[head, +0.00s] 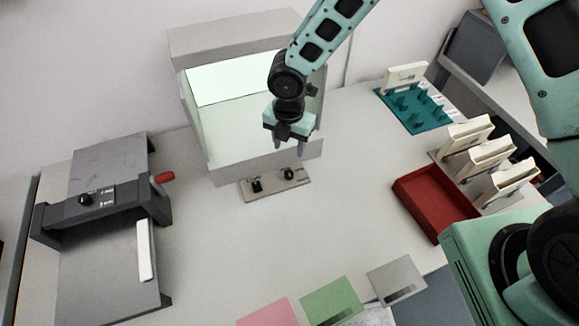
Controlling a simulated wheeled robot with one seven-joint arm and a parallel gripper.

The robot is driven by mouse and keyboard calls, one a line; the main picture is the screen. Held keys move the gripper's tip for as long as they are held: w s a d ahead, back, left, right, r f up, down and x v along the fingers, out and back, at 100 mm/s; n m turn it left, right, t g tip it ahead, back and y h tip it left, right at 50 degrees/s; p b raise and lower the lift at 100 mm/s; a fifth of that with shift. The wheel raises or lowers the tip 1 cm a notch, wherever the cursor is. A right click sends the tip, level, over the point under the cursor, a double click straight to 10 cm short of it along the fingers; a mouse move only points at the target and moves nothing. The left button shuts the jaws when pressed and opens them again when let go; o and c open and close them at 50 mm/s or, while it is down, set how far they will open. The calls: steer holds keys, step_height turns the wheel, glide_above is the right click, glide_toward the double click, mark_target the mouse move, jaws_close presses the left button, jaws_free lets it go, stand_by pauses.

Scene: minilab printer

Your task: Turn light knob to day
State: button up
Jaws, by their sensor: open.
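A small control panel (272,190) sits at the front foot of a pale viewing booth (240,140). It carries a black left control (256,186) and a round black right knob (288,173). Their labels are too small to read, so I cannot tell which is the light knob or where it points. My gripper (290,147) is open and empty, fingers pointing down, in front of the booth. In the picture it is just above the right knob and apart from it.
A grey device (105,220) with a red handle (163,177) stands at left. A red tray (428,205), white cartridge-like items (470,138) and a teal rack (415,108) are at right. Pink, green and grey cards lie at the front. The table before the panel is clear.

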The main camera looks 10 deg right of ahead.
mark_target(289, 173)
step_height(289, 173, down, 12)
steer(key=p, duration=0.2)
steer(key=shift+r+p, duration=0.25)
steer(key=shift+p, duration=0.15)
steer(key=c, duration=1)
